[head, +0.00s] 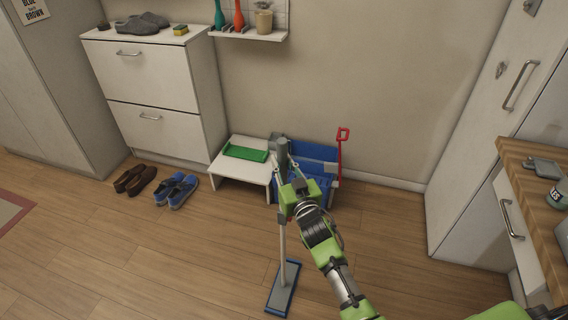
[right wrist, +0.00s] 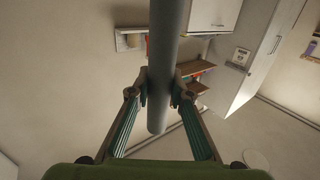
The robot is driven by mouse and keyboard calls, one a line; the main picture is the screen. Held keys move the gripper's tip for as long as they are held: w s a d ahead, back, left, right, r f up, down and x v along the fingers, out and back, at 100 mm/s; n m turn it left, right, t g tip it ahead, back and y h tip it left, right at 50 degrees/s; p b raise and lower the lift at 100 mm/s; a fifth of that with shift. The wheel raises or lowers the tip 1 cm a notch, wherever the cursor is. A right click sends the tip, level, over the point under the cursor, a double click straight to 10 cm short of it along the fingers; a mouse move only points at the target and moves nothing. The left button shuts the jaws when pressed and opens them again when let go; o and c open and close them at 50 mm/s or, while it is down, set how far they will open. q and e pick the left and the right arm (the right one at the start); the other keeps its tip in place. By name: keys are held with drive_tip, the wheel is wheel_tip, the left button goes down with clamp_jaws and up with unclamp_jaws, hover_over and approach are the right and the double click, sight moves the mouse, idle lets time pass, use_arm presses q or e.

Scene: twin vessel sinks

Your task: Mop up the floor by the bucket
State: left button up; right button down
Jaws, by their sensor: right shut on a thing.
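A flat mop (head: 284,245) with a pale handle, grey grip and blue-edged rectangular head (head: 283,287) stands nearly upright, its head on the wooden floor. My right gripper (head: 286,187) is shut on the upper part of its handle. In the right wrist view, the grey handle (right wrist: 165,65) runs between the two fingers (right wrist: 160,90). The blue bucket (head: 316,160) stands by the wall just behind the gripper, partly hidden by it and the handle. The mop head is on the floor in front of the bucket. My left gripper is out of view.
A low white stool (head: 228,174) with a green tray (head: 245,153) stands left of the bucket. A red-handled tool (head: 341,150) rises at the bucket's right. Brown shoes (head: 136,180) and blue shoes (head: 177,190) lie left. Floor (head: 180,265) front left is clear.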

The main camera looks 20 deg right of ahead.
drive_tip(key=shift+w+a+b, duration=0.4)
drive_tip(key=shift+w+a, duration=0.1)
drive_tip(key=shift+a, duration=0.3)
drive_tip(key=shift+w+a+b, duration=0.4)
drive_tip(key=shift+w+a, duration=0.15)
drive_tip(key=shift+a, duration=0.2)
drive_tip(key=shift+w+a+b, duration=0.4)
drive_tip(key=shift+w+a, duration=0.1)
drive_tip(key=shift+a, duration=0.3)
drive_tip(key=shift+s+d, duration=0.1)
drive_tip(key=shift+d, duration=0.05)
drive_tip(key=shift+s+d+p, duration=0.5)
drive_tip(key=shift+d+p, duration=0.15)
drive_tip(key=shift+d, duration=0.15)
drive_tip(key=shift+s+d+p, duration=0.55)
drive_tip(key=shift+d+p, duration=0.05)
drive_tip(key=shift+d, duration=0.2)
drive_tip(key=shift+s+d+p, duration=0.5)
drive_tip(key=shift+d+p, duration=0.15)
drive_tip(key=shift+d, duration=0.15)
